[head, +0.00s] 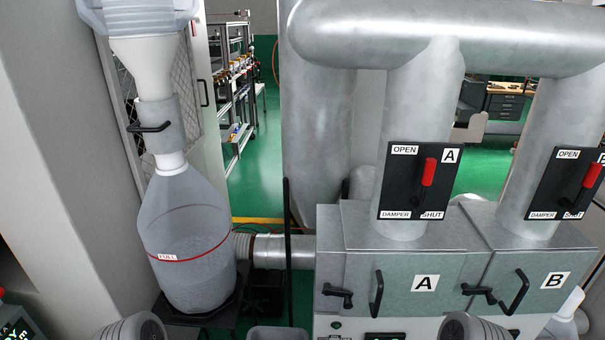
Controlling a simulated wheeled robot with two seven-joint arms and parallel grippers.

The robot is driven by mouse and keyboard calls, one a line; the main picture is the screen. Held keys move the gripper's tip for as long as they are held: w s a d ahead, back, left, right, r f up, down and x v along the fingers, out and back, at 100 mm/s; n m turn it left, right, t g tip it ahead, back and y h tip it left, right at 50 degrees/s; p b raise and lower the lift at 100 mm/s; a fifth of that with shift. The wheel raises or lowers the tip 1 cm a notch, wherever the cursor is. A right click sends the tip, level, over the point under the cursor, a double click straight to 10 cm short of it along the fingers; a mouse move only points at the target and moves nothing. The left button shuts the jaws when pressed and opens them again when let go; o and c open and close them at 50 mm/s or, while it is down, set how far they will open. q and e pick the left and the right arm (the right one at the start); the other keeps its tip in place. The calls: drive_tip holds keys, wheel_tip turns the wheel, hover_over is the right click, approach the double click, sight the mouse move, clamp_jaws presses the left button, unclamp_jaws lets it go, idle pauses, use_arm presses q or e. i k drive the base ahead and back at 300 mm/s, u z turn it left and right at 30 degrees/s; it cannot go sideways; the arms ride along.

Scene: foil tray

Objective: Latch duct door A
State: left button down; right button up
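Duct door A (398,308) is a grey panel with a white "A" label on the front of the metal duct box, right of centre in the head view. A dark vertical pull handle (376,294) is on its left part. A dark latch lever (338,294) sits at the door's left edge, lying roughly sideways. I cannot tell whether the door is fully flush or slightly ajar. Neither of my grippers shows; only rounded grey parts of my own arms show at the bottom edge.
Door B (540,288), with its own latch (478,291), is to the right. Damper panel A (400,200), with a red-handled lever, stands above door A; damper panel B (548,190) is further right. A translucent collecting vessel (190,265) marked FULL stands left.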

sight(327, 291)
drive_tip(key=u, duration=2.7)
drive_tip(key=i, duration=0.85)
drive_tip(key=z, duration=2.95)
